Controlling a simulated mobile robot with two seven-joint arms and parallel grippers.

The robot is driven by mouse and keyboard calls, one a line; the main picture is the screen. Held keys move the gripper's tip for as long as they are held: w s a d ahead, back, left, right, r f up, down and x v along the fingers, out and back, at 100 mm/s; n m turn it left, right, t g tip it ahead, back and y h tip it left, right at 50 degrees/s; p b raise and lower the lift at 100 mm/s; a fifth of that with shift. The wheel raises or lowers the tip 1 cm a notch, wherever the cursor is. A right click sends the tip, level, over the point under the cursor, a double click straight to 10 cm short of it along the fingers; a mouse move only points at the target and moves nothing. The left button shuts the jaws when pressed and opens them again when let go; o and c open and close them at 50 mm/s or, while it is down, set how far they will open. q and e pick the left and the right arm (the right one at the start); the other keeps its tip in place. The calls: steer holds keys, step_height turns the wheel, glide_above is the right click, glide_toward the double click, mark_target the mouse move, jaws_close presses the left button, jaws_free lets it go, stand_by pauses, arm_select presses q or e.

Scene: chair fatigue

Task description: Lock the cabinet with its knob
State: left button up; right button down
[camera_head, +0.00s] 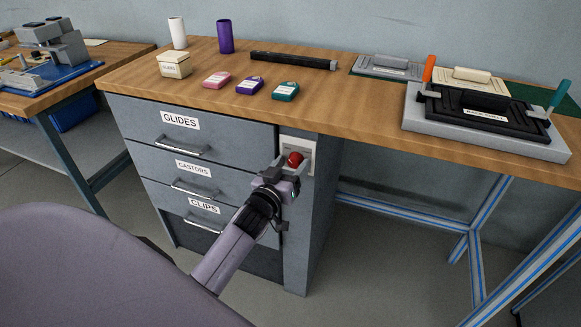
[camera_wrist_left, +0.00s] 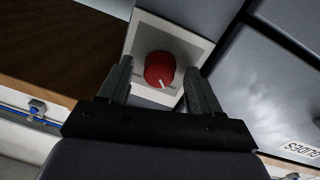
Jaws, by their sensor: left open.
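The grey cabinet (camera_head: 135,132) stands under the wooden bench, with drawers labelled GLIDES, CASTORS and CLIPS. Its red knob (camera_head: 295,159) sits on a pale square plate (camera_head: 309,151) at the upper right of the cabinet front. The knob also shows in the left wrist view (camera_wrist_left: 160,68), with a white pointer mark on its face. My left gripper (camera_head: 281,168) is open in front of the knob. In the wrist view its two fingers (camera_wrist_left: 160,85) stand on either side of the knob, with gaps visible. My right gripper is not in view.
The bench top (camera_head: 330,100) overhangs just above the knob. On it are small boxes, a dark bar (camera_head: 292,60), two cylinders and a grey fixture (camera_head: 470,130). The drawers have protruding handles (camera_head: 182,150). Floor is open right of the cabinet, beside the bench's blue-striped legs.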

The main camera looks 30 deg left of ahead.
arm_select(q)
steer(key=c, duration=1)
steer(key=shift+c, duration=0.2)
